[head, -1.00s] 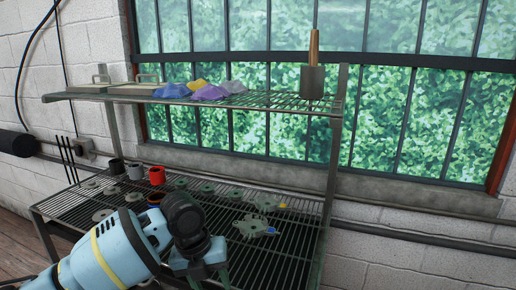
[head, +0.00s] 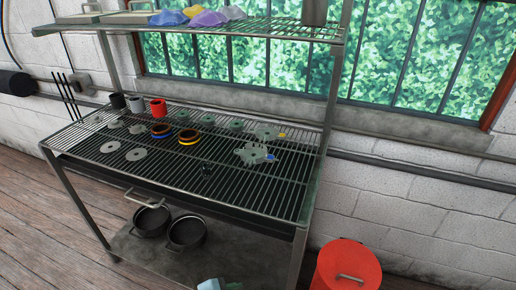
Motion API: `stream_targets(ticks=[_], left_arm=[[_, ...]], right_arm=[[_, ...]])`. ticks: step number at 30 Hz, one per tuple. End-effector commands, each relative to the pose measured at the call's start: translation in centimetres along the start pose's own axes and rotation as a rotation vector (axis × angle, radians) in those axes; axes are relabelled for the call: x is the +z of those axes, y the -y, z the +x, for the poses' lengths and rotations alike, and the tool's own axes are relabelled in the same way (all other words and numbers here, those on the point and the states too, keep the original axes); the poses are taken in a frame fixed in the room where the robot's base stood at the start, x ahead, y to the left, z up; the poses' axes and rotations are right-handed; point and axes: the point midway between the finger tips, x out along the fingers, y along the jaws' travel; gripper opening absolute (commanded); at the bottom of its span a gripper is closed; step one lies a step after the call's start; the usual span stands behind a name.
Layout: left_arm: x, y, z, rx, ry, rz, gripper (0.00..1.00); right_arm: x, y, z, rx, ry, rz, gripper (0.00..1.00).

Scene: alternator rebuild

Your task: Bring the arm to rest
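A small light-blue part of my own arm (head: 218,284) shows at the bottom edge of the head view, low in front of the rack. Neither gripper's fingertips are in view. The wire rack (head: 232,208) stands ahead with alternator parts lying on its middle shelf. A grey metal housing piece with a blue spot (head: 252,155) lies on the right half of that shelf. Two dark rings, one with a blue edge (head: 161,132) and one with an orange edge (head: 189,138), lie near the middle.
A red cup (head: 157,108) and two other cups stand at the shelf's back left. Flat discs (head: 136,154) lie nearby. Two dark pots (head: 187,232) sit on the bottom shelf. A red lidded bin (head: 346,268) stands right of the rack. Wooden floor (head: 40,225) is clear at left.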

Motion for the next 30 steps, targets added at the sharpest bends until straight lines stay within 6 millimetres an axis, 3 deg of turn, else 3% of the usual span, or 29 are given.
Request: stream_targets(ticks=[8, 18, 24, 30], left_arm=[[6.7, -6.0, -3.3, -0.18, 0.039, -0.451, 0.48], [14.4, -13.1, -10.7, -0.405, 0.098, -0.851, 0.48], [16.3, -15.1, -13.5, -0.471, 0.111, -0.939, 0.48], [16.6, -15.4, -13.9, -0.48, 0.112, -0.952, 0.48]], right_arm=[[-0.8, -0.2, -0.1, 0.002, -0.014, -0.008, 0.0], [-1.5, -0.5, -0.2, 0.004, -0.027, -0.017, 0.0], [-1.6, -0.5, -0.2, 0.005, -0.03, -0.017, 0.0], [-1.6, -0.4, -0.2, 0.005, -0.03, -0.014, 0.0]])
